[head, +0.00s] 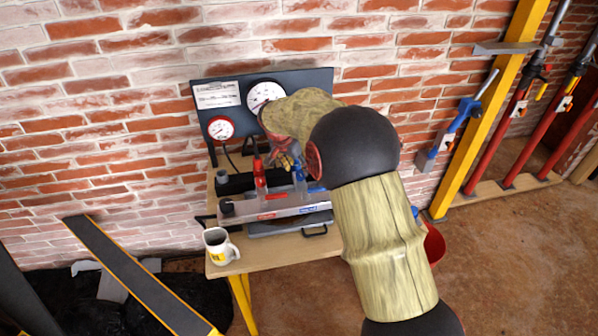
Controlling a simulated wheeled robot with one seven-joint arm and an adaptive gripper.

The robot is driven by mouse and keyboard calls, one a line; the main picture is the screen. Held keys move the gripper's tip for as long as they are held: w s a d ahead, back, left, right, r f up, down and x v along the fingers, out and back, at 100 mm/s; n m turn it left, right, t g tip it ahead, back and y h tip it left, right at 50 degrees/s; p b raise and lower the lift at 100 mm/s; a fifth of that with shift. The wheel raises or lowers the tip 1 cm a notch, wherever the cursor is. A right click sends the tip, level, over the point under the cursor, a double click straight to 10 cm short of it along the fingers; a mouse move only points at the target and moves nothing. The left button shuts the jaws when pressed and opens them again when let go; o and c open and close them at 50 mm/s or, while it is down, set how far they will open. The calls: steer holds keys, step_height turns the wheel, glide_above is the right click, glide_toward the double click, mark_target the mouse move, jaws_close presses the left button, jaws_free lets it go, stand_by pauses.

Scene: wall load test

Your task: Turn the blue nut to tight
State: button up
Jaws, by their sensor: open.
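On a wooden bench (270,255) stands a grey metal block (285,208) with a red label and a blue label. A red upright part (260,178) rises from the block at left, and a grey-blue upright part (300,180) rises to its right. A small blue piece (316,189) shows beside it, partly covered by my arm; I cannot tell whether it is the blue nut. My gripper (287,165) is open, close above and behind the upright parts. Its fingertips are small and partly hidden, and contact cannot be made out.
A dark panel (320,78) behind the bench carries a white gauge (266,96) and a red-rimmed gauge (221,128). A mug (217,248) stands at the bench's front left corner. A red bucket (434,244) is right of the bench. A yellow post (490,110) stands farther right.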

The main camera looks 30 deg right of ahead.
steer(key=v, duration=0.8)
stand_by(0.4)
steer(key=s+a+f+n+y, duration=0.1)
steer(key=s+a+f+n, duration=0.25)
steer(key=s+n, duration=0.35)
steer(key=s+a+r+n+t+y, duration=0.1)
steer(key=s+a+r, duration=0.3)
steer(key=s, duration=0.5)
steer(key=s+a+r+n+t+y+p, duration=0.1)
steer(key=s+a+r+n, duration=0.1)
steer(key=s, duration=0.8)
steer(key=s+a+r+n+t, duration=0.1)
steer(key=s+a+r, duration=0.4)
steer(key=s, duration=0.5)
steer(key=shift+a+r+n+t+y, duration=0.3)
steer(key=shift+a+r+n+y, duration=0.1)
steer(key=shift+r+n, duration=0.4)
steer(key=shift+d+r, duration=0.1)
steer(key=shift+c, duration=0.5)
